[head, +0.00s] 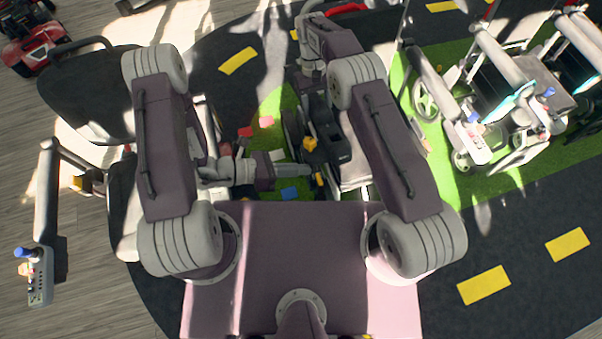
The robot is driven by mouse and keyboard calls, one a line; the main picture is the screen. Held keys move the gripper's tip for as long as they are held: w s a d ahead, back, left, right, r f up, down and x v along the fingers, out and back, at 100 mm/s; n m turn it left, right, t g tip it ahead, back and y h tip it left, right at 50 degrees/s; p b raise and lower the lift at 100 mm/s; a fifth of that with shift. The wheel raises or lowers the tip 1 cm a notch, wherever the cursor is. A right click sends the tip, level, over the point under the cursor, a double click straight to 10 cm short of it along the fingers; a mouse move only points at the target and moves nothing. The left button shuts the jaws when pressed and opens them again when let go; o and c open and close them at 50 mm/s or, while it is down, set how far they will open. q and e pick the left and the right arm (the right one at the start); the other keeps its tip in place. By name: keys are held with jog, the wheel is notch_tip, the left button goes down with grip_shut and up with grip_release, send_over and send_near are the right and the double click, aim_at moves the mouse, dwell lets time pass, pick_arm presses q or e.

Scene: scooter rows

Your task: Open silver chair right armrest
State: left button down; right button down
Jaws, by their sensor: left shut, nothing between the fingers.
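A pale silver-framed wheeled chair (500,100) stands on the green patch at the right. Its long armrest (447,98) slants down to a control box with a blue knob. Another dark-seated chair (88,92) is at the left, with an armrest (45,195) swung out to the side and ending in a joystick box (40,278). I cannot tell for sure which one is the silver chair. My left gripper (308,170) is shut and empty, pointing right beside a dark wheeled thing (328,135). My right arm reaches up the picture; its fingers do not show clearly.
Several small coloured blocks (290,193) lie on the green near my left gripper. A red machine (25,40) is at the top left. Dark road with yellow dashes (484,285) lies open at the lower right. Wood floor is at the left.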

jog(key=shift+s+f, duration=0.3)
jog(key=c, duration=0.6)
grip_release()
jog(key=shift+w, duration=0.1)
jog(key=shift+r, duration=0.1)
